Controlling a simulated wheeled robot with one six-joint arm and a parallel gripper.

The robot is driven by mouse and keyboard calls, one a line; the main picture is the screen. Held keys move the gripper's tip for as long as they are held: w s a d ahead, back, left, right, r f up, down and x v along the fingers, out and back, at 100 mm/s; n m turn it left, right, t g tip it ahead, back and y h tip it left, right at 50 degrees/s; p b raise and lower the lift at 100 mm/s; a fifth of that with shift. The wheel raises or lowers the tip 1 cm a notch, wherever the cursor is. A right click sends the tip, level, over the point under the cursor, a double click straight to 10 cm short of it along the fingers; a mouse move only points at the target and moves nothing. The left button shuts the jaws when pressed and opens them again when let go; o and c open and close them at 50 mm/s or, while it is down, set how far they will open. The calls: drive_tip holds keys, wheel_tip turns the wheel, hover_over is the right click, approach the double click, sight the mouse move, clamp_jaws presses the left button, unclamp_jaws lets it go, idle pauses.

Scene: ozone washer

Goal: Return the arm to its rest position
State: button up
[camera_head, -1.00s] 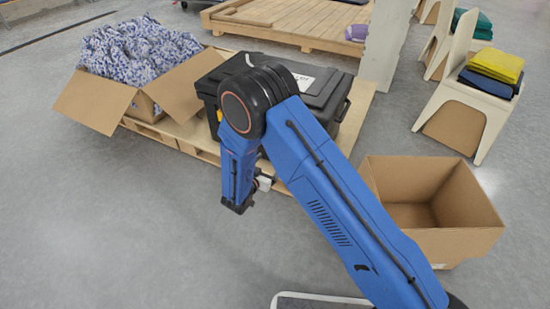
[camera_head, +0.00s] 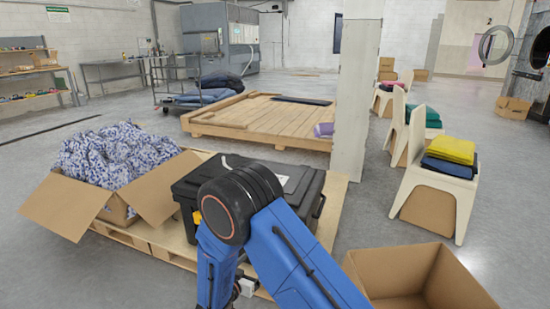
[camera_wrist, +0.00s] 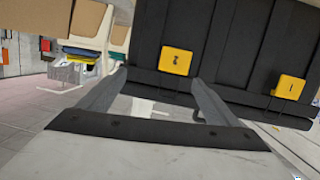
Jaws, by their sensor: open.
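My blue arm (camera_head: 290,262) is bent at its black elbow joint and its forearm hangs down past the lower edge of the head view. My gripper is out of the head view, but its two grey fingers show in the wrist view (camera_wrist: 160,84). They stand wide apart with nothing between them. Beyond them in the wrist view is the dark wall of the black lidded bin (camera_wrist: 225,50) with yellow latches. The bin (camera_head: 305,185) stands on the pallet in the head view, partly hidden behind my elbow.
A carton of blue-white cloth (camera_head: 125,155) shares the wooden pallet (camera_head: 333,205). An open empty carton (camera_head: 395,270) stands at lower right. Chairs (camera_head: 435,192) with folded cloths, a pale pillar (camera_head: 357,100) and a wooden platform (camera_head: 260,118) stand beyond. Grey floor is clear at left.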

drive_tip(key=s+d+r+m+g+h, duration=0.1)
drive_tip(key=d+r+g+h, duration=0.35)
drive_tip(key=d+r, duration=1.15)
drive_tip(key=s+d+r+g+y, duration=0.1)
drive_tip(key=s+d+r+g, duration=0.25)
drive_tip(key=d, duration=0.45)
drive_tip(key=s+d+r+g+y, duration=0.1)
drive_tip(key=s+d+r+g, duration=0.15)
drive_tip(key=s+d, duration=0.35)
drive_tip(key=s+d+r+n+g+y, duration=0.1)
drive_tip(key=s+d+r+y, duration=0.15)
drive_tip(key=s+d, duration=0.35)
drive_tip(key=s+d+r+g+y, duration=0.1)
drive_tip(key=s+d+r, duration=0.3)
drive_tip(key=s, duration=0.3)
drive_tip(key=s+a+r+n+t+y, duration=0.1)
drive_tip(key=s+r+n+y, duration=0.1)
drive_tip(key=s, duration=0.5)
drive_tip(key=s+r+n+t+y, duration=0.2)
drive_tip(key=s+y, duration=0.1)
drive_tip(key=s, duration=0.4)
drive_tip(key=shift+a+y, duration=0.3)
drive_tip(key=shift+a, duration=0.05)
